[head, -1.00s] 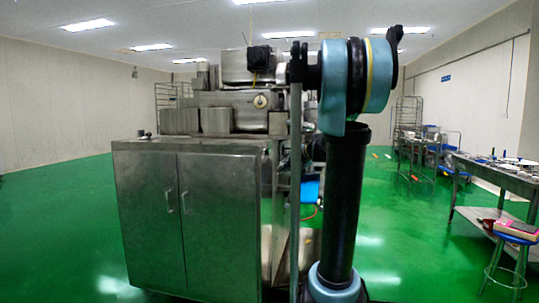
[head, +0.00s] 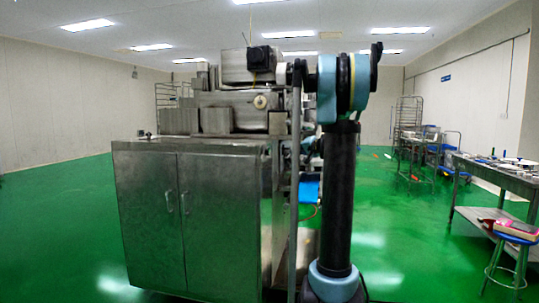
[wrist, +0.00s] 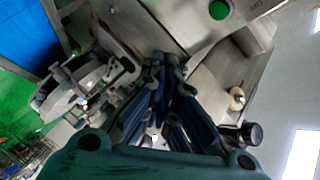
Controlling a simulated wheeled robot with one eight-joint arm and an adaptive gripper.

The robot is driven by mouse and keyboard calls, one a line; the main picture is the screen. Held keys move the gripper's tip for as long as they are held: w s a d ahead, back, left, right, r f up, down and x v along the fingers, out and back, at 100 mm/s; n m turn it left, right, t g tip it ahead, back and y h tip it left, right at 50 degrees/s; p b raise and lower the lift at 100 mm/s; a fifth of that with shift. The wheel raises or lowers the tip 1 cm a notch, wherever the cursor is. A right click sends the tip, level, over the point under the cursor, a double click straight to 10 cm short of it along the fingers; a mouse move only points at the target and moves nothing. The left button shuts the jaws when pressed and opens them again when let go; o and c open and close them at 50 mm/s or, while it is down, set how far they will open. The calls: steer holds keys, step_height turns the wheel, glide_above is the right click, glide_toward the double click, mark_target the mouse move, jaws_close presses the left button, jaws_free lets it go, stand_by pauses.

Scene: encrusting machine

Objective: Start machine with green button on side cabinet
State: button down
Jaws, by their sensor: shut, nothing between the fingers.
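A round green button (wrist: 219,9) sits on a grey metal panel (wrist: 185,22) at the top edge of the wrist view. My gripper (wrist: 163,60) is in the middle of that view, with its fingers together and nothing between them. In the picture, the fingertips lie below and left of the button; I cannot tell how far apart they are in depth. In the head view, the metal machine (head: 235,100) stands above a two-door steel cabinet (head: 215,220). The button and my gripper do not show there.
A round pale knob (wrist: 236,92) is right of the fingers in the wrist view, and metal machine parts (wrist: 85,85) are to the left. In the head view, a steel table (head: 500,172) and a blue stool (head: 517,239) stand at the right. The green floor between is clear.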

steer(key=w+a, duration=0.2)
steer(key=a, duration=0.6)
steer(key=shift+w, duration=0.3)
steer(key=shift+a, duration=0.25)
stand_by(1.1)
steer(key=shift+w+a+r, duration=0.1)
steer(key=shift+a, duration=0.15)
